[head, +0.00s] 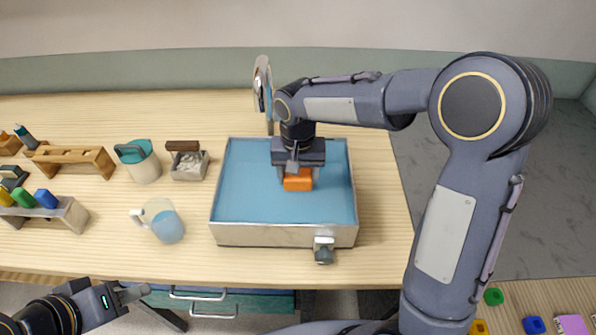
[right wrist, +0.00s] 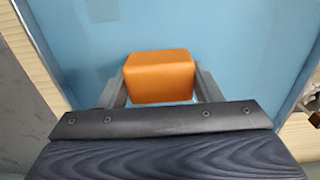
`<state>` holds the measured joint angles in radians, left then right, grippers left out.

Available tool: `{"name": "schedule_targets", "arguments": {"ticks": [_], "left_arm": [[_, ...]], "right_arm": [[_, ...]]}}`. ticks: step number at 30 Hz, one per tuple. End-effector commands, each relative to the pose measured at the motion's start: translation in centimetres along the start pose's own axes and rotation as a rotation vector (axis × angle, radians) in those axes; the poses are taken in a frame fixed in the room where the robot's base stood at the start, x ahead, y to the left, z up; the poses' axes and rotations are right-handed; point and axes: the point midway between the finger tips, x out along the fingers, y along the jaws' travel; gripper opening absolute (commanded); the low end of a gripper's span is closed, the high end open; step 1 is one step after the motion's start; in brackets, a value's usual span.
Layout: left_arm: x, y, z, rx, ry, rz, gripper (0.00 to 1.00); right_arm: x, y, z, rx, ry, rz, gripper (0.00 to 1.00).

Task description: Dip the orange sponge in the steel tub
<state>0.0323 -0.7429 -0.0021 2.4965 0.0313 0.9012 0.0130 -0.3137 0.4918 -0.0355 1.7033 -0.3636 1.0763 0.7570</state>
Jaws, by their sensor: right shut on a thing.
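The orange sponge (head: 298,181) is held between the fingers of my right gripper (head: 297,172), over the middle of the steel tub (head: 285,236). The tub has a blue inside and a spout or tap at its front right. In the right wrist view the orange sponge (right wrist: 160,77) sits between the two dark fingers of my right gripper (right wrist: 160,88), with blue all around it. I cannot tell whether its underside touches the blue. My left gripper (head: 135,294) is at the lower left, off the table's front edge, away from the tub; its fingers look close together and empty.
Left of the tub stand a jug of blue liquid (head: 163,220), a teal-lidded pitcher (head: 138,160) and a small box (head: 187,163). Wooden racks (head: 70,158) stand at the far left. A round steel thing (head: 263,88) stands behind the tub. Coloured blocks lie at the lower right.

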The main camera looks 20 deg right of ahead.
Motion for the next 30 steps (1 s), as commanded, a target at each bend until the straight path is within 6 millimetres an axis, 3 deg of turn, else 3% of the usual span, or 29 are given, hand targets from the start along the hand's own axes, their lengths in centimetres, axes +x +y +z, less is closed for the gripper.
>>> {"name": "schedule_targets", "arguments": {"ticks": [1, 15, 30], "left_arm": [[0.8, -0.4, 0.4, 0.0, 0.0, 0.0, 0.36], [4.0, -1.9, 2.0, 0.0, 0.0, 0.0, 0.36], [4.8, -2.2, 2.4, 0.0, 0.0, 0.0, 0.36]], "right_arm": [[1.2, 0.0, 0.0, -0.001, -0.001, 0.001, 0.37], [6.5, 0.0, 0.0, -0.001, 0.0, 0.0, 0.37], [7.8, 0.0, 0.0, -0.001, 0.0, 0.0, 0.37]]}}
